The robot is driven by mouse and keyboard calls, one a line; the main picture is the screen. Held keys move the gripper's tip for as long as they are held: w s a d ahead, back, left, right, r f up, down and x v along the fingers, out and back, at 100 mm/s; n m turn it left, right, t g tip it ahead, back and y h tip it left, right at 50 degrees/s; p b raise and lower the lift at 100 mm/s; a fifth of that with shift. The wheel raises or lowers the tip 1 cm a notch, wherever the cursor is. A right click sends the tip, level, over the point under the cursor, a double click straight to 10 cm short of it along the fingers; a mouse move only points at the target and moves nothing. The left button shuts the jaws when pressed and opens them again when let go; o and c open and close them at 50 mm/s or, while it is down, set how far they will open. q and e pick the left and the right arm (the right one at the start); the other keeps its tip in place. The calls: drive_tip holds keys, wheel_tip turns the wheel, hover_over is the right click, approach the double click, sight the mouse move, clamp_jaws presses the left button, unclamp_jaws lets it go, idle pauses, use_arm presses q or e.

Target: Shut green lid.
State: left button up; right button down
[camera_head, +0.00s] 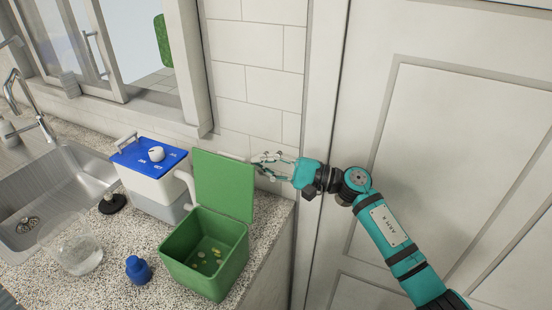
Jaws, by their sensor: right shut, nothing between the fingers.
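The green lid (222,184) stands upright, open, at the back edge of the green box (205,255). The box sits on the speckled counter, and its open top shows several small pale pieces on its floor. My right gripper (262,166) is shut and empty, just right of the lid's upper right edge. I cannot tell whether its fingertips touch the lid or lie behind it. My left gripper is not in view.
A white container with a blue top (150,160) stands left of the lid. A small blue bottle (138,269) and a clear bowl (77,252) stand left of the box. The sink (60,190) is at the left, the wall behind, and a white door (465,140) at the right.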

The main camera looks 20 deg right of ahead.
sight(245, 160)
drive_tip(key=p+x, duration=0.1)
drive_tip(key=x, duration=0.3)
drive_tip(key=shift+w+a, duration=0.1)
drive_tip(key=shift+a, duration=0.05)
